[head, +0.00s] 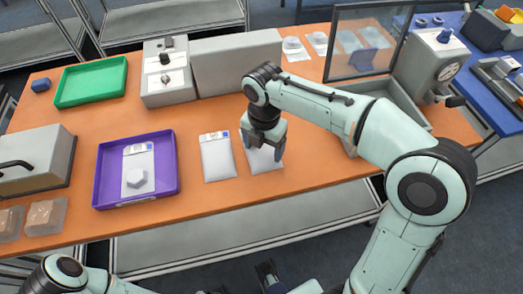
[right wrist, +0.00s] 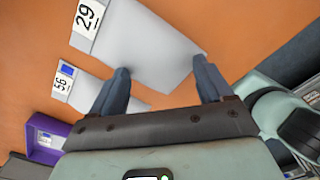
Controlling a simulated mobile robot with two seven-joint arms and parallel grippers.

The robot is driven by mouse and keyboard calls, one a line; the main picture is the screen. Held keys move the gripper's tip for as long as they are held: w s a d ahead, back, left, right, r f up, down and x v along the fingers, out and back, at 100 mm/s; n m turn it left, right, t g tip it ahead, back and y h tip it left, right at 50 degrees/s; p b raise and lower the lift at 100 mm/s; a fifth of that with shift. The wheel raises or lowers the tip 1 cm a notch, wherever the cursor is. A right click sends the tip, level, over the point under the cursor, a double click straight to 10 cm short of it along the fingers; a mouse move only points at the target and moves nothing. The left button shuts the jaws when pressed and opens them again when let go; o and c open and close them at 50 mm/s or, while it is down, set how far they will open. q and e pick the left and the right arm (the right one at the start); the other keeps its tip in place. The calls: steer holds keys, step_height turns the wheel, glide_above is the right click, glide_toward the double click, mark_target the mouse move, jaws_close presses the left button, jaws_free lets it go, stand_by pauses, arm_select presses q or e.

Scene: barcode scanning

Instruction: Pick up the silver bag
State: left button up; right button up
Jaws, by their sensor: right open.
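Two silver bags lie flat on the orange table. One silver bag (head: 265,161) lies under my right gripper (head: 264,148), partly hidden by it; in the right wrist view this bag (right wrist: 145,45) has a label reading 29. My right gripper (right wrist: 160,80) is open, its fingertips on either side of the bag's near end; I cannot tell whether they touch it. The other silver bag (head: 217,160) lies just to the left and in the right wrist view (right wrist: 92,92) its label reads 56. Only part of my left arm shows at the bottom left, without its gripper.
A purple tray (head: 102,190) holds another labelled bag (head: 139,162). A green tray (head: 66,88), a grey scanner-like device (head: 168,92) and a large grey box (head: 235,62) stand behind. A grey machine (head: 432,62) stands at the right. Bare table lies between the trays.

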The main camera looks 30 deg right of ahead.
steer(key=shift+f, duration=0.8)
steer(key=c, duration=1.2)
steer(key=shift+o, duration=0.2)
steer(key=shift+r, duration=0.15)
